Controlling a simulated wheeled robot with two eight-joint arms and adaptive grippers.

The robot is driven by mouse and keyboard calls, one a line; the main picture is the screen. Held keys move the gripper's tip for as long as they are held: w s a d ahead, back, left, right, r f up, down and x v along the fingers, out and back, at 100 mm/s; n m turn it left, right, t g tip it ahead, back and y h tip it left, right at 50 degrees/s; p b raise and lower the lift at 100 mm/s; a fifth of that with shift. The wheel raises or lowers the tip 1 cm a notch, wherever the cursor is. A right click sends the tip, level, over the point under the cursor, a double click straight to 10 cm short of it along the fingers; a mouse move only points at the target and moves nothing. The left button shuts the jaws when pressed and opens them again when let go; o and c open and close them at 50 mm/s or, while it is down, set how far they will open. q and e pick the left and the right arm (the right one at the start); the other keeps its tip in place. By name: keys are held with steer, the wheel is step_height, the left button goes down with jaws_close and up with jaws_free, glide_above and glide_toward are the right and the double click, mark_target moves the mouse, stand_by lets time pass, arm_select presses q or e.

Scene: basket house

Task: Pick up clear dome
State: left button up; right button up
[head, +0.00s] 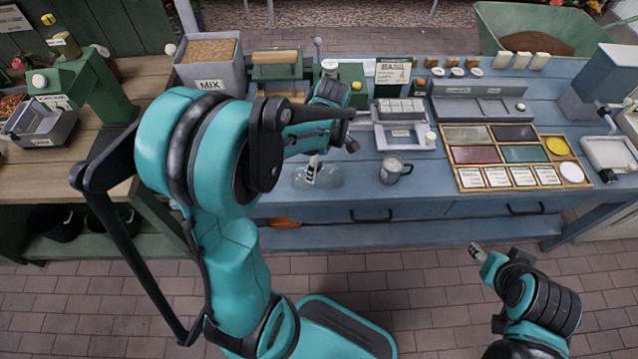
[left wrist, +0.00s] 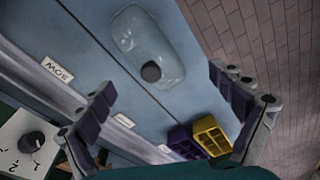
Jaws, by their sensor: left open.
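The clear dome (head: 328,180) is a see-through, rounded cover lying on the blue worktop near its front edge, left of a grey mug. The left wrist view shows the dome (left wrist: 135,35) as a rounded oblong with a dark round knob (left wrist: 151,72). My left gripper (head: 330,160) is over the dome area and partly covers it in the head view. In the left wrist view its fingers (left wrist: 170,112) are spread wide with nothing between them, and the dome lies beyond them. My right gripper (head: 477,252) hangs in front of the bench, away from the dome, its jaws too small to read.
The grey mug (head: 393,170) stands right of the dome. A framed tray (head: 470,189) of coloured panels is farther right. A grey MIX bin (head: 211,84) and a green press (head: 277,66) stand behind. The wrist view shows yellow (left wrist: 210,135) and purple (left wrist: 184,142) blocks.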

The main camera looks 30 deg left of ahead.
mark_target(318, 172)
arm_select(q)
steer(key=f+b, duration=0.1)
steer(key=f, duration=0.1)
steer(key=a+f+b, duration=0.1)
steer(key=f, duration=0.2)
steer(key=f+b, duration=0.1)
steer(key=f, duration=0.1)
steer(key=shift+w+a+f+b, duration=0.15)
steer(key=shift+w+f+b, duration=0.2)
steer(key=shift+w+b, duration=0.05)
steer(key=shift+r, duration=0.15)
steer(key=c, duration=1.5)
